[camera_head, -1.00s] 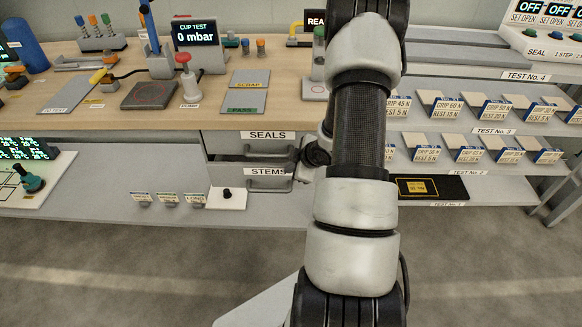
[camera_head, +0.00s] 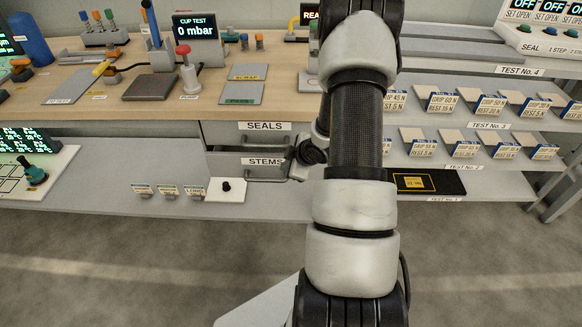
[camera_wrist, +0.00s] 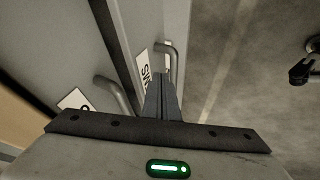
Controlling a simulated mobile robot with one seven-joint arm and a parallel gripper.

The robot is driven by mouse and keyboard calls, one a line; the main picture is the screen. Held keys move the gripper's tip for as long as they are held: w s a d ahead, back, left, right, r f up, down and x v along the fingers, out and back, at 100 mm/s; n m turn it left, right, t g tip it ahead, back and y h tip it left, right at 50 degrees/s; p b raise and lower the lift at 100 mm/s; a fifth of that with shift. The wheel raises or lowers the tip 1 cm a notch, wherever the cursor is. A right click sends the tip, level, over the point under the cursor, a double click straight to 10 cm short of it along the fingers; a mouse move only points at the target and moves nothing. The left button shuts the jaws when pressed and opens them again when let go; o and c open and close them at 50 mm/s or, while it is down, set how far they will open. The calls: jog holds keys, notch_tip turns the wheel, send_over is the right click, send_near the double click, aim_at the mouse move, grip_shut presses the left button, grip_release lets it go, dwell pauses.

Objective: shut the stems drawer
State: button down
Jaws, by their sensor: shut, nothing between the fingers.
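The stems drawer has a grey front with a white STEMS label (camera_head: 262,161) and a bar handle (camera_head: 268,175) below it, under the work table in the head view. In the wrist view its label (camera_wrist: 144,68) is partly covered, and its handle (camera_wrist: 174,60) stands just beyond my fingertips. My gripper (camera_wrist: 163,80) is shut and empty, its fingers pointing along the stems front beside the label. I cannot tell whether they touch it, or how far the drawer stands out. In the head view my arm hides the gripper and the drawer's right side.
The seals drawer, with its label (camera_head: 264,126), is directly above; its handle (camera_wrist: 113,97) is close to my gripper in the wrist view. A low shelf with a black knob box (camera_head: 226,189) lies below left. Tiered test shelves (camera_head: 470,185) stand right. The floor in front is clear.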

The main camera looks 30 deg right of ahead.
jog(key=p+v, duration=0.3)
jog(key=v, duration=0.6)
jog(key=s+a+f+n+g, duration=0.1)
jog(key=s+a+f+g, duration=0.1)
jog(key=a+f+g, duration=0.3)
jog(key=s+a+f+n, duration=0.2)
jog(key=s+a+f, duration=0.1)
jog(key=f, duration=0.4)
jog(key=n+t+h+b, duration=0.1)
jog(key=n+t+h, duration=1.1)
jog(key=n, duration=0.4)
send_near(229, 157)
jog(key=shift+t+y, duration=0.3)
jog(key=shift+y, duration=0.4)
jog(key=b+x, duration=0.1)
jog(key=x, duration=0.2)
jog(key=b+x, duration=0.2)
jog(key=x, duration=0.1)
jog(key=shift+d, duration=0.4)
jog(key=shift+d, duration=0.1)
